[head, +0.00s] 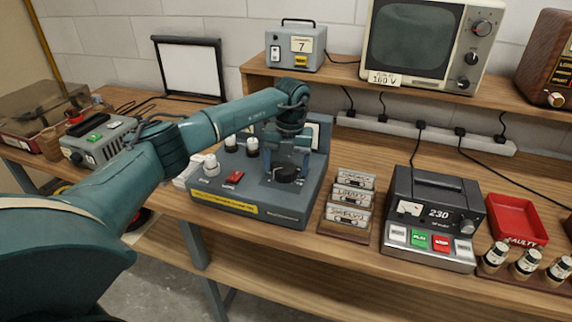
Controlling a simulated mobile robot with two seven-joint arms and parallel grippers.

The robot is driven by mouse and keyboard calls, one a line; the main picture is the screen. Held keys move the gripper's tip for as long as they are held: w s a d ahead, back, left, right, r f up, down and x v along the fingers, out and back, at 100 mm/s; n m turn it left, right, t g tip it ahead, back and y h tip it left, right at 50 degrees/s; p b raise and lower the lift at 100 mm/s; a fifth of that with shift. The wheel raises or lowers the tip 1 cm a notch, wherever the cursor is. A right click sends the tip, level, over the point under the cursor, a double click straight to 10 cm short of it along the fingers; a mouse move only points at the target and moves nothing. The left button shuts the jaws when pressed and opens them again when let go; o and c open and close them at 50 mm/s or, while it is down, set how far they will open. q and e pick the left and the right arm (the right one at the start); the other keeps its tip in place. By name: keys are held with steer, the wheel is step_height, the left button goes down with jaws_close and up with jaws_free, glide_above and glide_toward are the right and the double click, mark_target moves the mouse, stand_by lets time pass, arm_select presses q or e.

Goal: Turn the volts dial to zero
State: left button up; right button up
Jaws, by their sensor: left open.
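A grey control box (310,205) sits on the wooden bench, with a yellow label strip along its front. A black round dial (286,174) is on the right part of its top panel; I cannot read its markings or tell where it points. My left gripper (287,167) points down right at the dial, its open fingers to either side of it. I cannot tell whether they touch it. The arm and gripper hide part of the panel behind. My right gripper is not in view.
On the box, a red switch (233,178) and white-topped knobs (211,165) are left of the dial. A shelf with a monitor (425,45) is behind.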

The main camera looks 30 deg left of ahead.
mark_target(289, 167)
arm_select(q)
step_height(289, 167, up, 13)
steer(key=b, duration=0.1)
steer(key=shift+w+d+b, duration=0.2)
steer(key=shift+d+b, duration=0.1)
steer(key=shift+d, duration=0.1)
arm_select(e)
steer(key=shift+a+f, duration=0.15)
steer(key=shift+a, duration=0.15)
